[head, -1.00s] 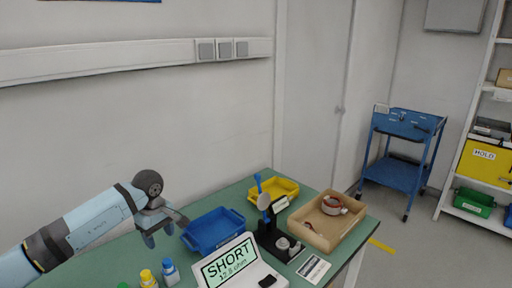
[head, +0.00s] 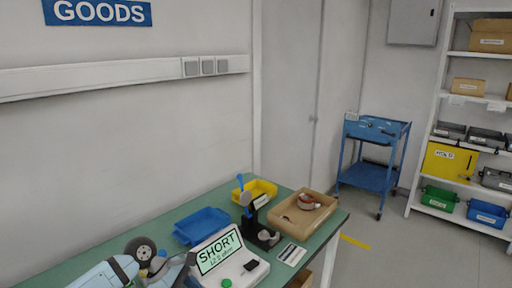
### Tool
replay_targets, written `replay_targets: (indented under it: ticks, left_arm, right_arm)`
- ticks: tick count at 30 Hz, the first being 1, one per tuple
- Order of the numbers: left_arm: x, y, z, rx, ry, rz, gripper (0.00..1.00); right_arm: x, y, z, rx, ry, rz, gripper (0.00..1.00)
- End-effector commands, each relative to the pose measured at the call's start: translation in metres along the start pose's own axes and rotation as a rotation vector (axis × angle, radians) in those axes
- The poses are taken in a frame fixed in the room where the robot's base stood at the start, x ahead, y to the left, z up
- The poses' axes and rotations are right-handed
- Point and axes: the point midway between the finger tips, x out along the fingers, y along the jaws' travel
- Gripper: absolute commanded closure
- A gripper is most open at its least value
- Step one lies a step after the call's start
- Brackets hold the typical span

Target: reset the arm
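My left arm comes in low at the bottom left, over the green table (head: 85,262). Its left gripper (head: 180,270) is beside the left edge of the white tester (head: 235,265), whose screen reads "SHORT" and "12.5 ohm". The dark fingers are small and partly cut off by the bottom edge, so I cannot tell whether they are open or shut. I see nothing clearly held. My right gripper is not in view.
A blue tray (head: 203,222), a yellow tray (head: 262,188), a black stand with a blue lever (head: 250,220) and a cardboard box (head: 290,213) holding a red-and-white ringed part (head: 309,202) are on the table. A blue cart (head: 370,175) and shelves (head: 470,95) stand right.

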Motion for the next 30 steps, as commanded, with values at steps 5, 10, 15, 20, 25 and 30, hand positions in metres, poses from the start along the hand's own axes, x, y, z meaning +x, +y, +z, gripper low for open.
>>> replay_targets:
  ticks: [5,10,15,20,25,30]
  left_arm:
    - [0.040,-0.033,0.083,-0.395,-0.535,0.059,0.44]
    - [0.033,-0.049,0.125,-0.938,-1.046,0.057,0.44]
    - [0.019,-0.068,0.110,-1.572,-1.501,-0.007,0.44]
    - [0.023,-0.110,0.060,-2.222,-1.876,-0.115,0.44]
    - [0.048,-0.184,0.010,2.123,1.611,0.186,0.44]
    - [0.071,-0.246,-0.010,1.817,1.287,0.199,0.44]
  right_arm:
    - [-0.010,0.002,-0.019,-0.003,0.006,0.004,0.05]
    - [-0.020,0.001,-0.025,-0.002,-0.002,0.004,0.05]
    - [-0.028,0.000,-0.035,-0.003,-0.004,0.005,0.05]
    - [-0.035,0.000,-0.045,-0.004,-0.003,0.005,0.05]
    - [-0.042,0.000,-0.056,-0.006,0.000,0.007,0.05]
    - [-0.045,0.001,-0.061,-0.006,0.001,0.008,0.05]
